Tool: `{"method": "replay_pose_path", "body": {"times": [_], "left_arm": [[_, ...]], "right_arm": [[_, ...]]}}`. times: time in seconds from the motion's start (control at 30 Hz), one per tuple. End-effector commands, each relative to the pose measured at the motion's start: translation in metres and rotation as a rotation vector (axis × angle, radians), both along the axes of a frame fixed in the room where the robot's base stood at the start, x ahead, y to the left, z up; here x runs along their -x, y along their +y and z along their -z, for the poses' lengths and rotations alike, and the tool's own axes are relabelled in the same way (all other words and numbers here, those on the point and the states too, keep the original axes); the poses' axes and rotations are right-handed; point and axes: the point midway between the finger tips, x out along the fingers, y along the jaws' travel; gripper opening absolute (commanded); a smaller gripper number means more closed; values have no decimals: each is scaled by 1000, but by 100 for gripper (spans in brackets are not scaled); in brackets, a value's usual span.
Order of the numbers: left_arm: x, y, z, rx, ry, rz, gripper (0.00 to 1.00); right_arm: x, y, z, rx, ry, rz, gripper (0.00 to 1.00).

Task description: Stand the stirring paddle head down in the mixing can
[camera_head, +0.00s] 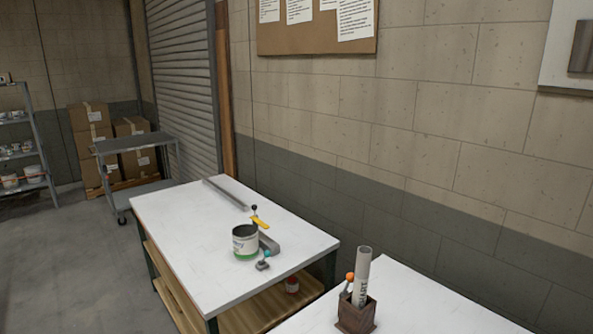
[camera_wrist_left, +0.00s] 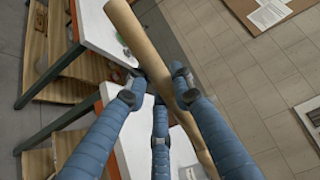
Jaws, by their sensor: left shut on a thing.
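My left gripper (camera_wrist_left: 158,82), with blue fingers, is shut on a long pale wooden stick in the left wrist view, which I take for the stirring paddle (camera_wrist_left: 137,32). It slants from the top edge down to the lower right, passing between the fingers. I cannot tell which end is its head. The mixing can (camera_head: 245,243), open-topped with a white label and a green band low down, stands upright on the white table in the head view. The paddle and both grippers are outside the head view.
A dark wooden holder (camera_head: 356,314) with a grey tube (camera_head: 362,272) stands on a nearer table. The white table's (camera_head: 190,252) front left is clear.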

Motion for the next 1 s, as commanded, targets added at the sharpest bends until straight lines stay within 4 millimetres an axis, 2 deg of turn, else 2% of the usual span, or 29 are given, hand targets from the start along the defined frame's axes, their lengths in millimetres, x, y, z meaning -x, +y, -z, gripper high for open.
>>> {"method": "replay_pose_path", "body": {"times": [0.27, 0.37, 0.5, 0.6, 0.9, 1.0], "left_arm": [[0, 0, 0, -31, 0, -2, 0], [0, 0, 2, -203, 0, -2, 0], [0, 0, 3, -570, -1, -2, 0], [0, 0, 2, -744, 0, -1, 0], [0, 0, 0, -803, -1, -1, 0], [0, 0, 1, -940, -3, 0, 0]], "right_arm": [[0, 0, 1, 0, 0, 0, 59], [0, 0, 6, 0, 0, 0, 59], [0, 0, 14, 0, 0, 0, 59], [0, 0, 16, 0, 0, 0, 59], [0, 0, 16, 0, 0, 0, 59], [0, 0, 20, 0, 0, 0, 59]]}}
